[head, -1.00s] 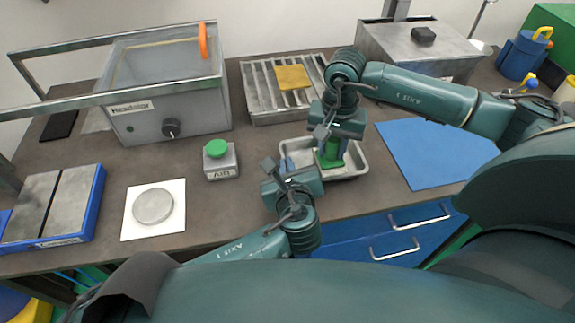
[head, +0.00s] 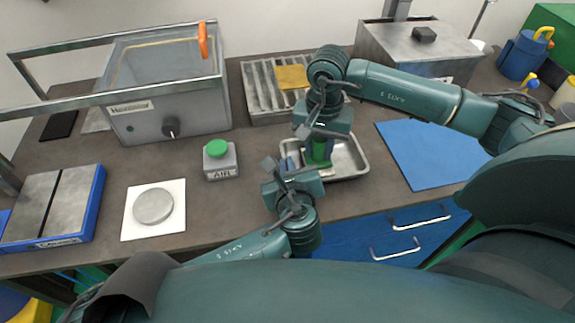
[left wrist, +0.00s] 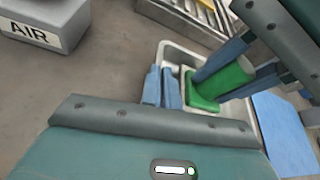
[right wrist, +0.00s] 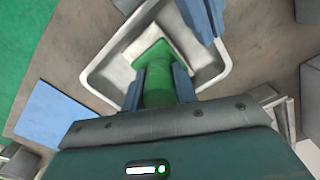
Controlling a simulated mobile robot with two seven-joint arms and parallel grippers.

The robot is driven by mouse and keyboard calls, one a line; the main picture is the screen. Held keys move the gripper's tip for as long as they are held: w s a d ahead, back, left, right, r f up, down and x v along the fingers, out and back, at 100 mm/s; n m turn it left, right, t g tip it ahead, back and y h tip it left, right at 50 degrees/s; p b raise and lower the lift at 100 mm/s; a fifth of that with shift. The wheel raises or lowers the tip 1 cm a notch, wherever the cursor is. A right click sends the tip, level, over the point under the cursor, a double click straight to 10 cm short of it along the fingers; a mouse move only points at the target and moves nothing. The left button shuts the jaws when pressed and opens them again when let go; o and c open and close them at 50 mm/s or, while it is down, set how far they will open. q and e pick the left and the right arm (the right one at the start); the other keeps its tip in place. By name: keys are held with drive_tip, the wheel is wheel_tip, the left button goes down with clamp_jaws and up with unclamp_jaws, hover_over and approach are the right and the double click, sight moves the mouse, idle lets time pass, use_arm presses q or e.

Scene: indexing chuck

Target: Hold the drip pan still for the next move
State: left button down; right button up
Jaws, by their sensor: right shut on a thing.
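The drip pan (head: 350,158) is a shallow grey metal tray near the bench's front edge. My left gripper (head: 286,165) is at its left wall. In the left wrist view its blue fingers (left wrist: 161,88) are close together, one on each side of the pan's rim (left wrist: 160,58); whether they press on it is unclear. My right gripper (head: 320,148) is shut on a green piece (right wrist: 158,85), a cylinder on a squarish base, held upright within the pan's outline. I cannot tell whether its base touches the pan floor.
A slatted metal tray (head: 262,105) with a yellow cloth (head: 292,77) lies behind the pan. A blue mat (head: 435,150) is to the right. A grey AIR box with a green button (head: 216,148) stands to the left. Bench between the AIR box and pan is bare.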

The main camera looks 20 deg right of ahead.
drive_tip(key=shift+r, duration=4.2)
use_arm(q)
drive_tip(key=c, duration=2.1)
unclamp_jaws()
drive_tip(key=o, duration=0.5)
drive_tip(key=v, duration=1.2)
drive_tip(key=shift+s+a+f, duration=0.1)
drive_tip(key=shift+s, duration=0.05)
